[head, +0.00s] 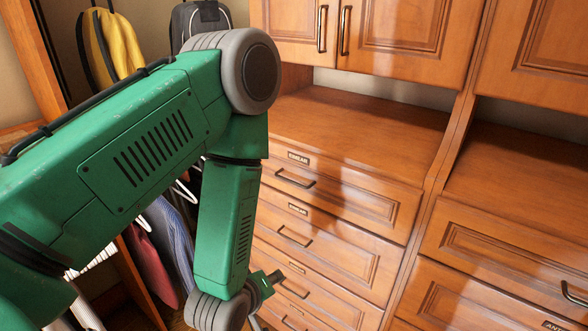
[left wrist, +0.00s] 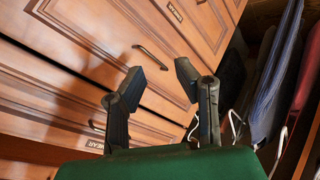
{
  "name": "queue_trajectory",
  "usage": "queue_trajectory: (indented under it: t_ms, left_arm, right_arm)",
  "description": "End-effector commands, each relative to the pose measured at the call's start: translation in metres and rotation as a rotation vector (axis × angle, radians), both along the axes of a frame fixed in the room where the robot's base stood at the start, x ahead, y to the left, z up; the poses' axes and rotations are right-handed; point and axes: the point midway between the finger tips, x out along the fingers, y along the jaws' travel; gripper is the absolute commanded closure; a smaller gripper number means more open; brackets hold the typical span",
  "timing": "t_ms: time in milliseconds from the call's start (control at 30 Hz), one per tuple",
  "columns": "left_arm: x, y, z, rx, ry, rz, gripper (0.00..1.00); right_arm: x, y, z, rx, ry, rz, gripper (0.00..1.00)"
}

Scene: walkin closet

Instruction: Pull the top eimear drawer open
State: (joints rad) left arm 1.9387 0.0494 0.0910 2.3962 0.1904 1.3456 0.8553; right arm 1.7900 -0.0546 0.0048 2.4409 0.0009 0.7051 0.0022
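The top drawer (head: 345,200), labelled EIMEAR (head: 299,157), is a closed wooden front below the counter, with a dark bar handle (head: 295,178). In the left wrist view, its label (left wrist: 95,145) and handle (left wrist: 97,125) are at the lower left, partly behind a finger. My left gripper (head: 268,284) hangs low in front of the lower drawers, below the top handle and apart from it. In the left wrist view its fingers (left wrist: 166,78) are spread and empty, facing the second drawer's handle (left wrist: 150,57). My right gripper is out of view.
Below are more closed drawers, including the second drawer (head: 330,240). The counter (head: 365,120) above is bare, under closed upper cabinets (head: 400,35). Clothes (head: 170,245) hang on the left behind my arm. Another drawer stack (head: 510,250) stands at right.

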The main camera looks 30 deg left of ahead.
Motion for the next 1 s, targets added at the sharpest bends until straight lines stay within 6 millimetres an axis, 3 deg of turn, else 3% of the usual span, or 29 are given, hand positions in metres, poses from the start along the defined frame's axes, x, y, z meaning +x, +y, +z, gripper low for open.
queue_trajectory:
  t_ms: [33,100,200,300,567,1000]
  left_arm:
    - [0.022,0.006,0.039,-0.082,-0.135,0.109,0.72]
    - [0.042,0.015,0.078,-0.195,-0.303,0.231,0.72]
    - [0.06,0.025,0.121,-0.324,-0.485,0.342,0.72]
    - [0.067,0.03,0.143,-0.4,-0.587,0.395,0.72]
    - [0.09,0.039,0.147,-0.431,-0.628,0.413,0.72]
    - [0.172,0.066,0.13,-0.429,-0.624,0.409,0.72]
  right_arm:
    - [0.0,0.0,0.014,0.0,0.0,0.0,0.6]
    - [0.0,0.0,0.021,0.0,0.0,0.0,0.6]
    - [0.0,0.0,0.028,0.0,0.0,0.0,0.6]
    - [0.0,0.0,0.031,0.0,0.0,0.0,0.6]
    - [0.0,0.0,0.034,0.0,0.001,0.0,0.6]
    - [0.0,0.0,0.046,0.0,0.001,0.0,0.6]
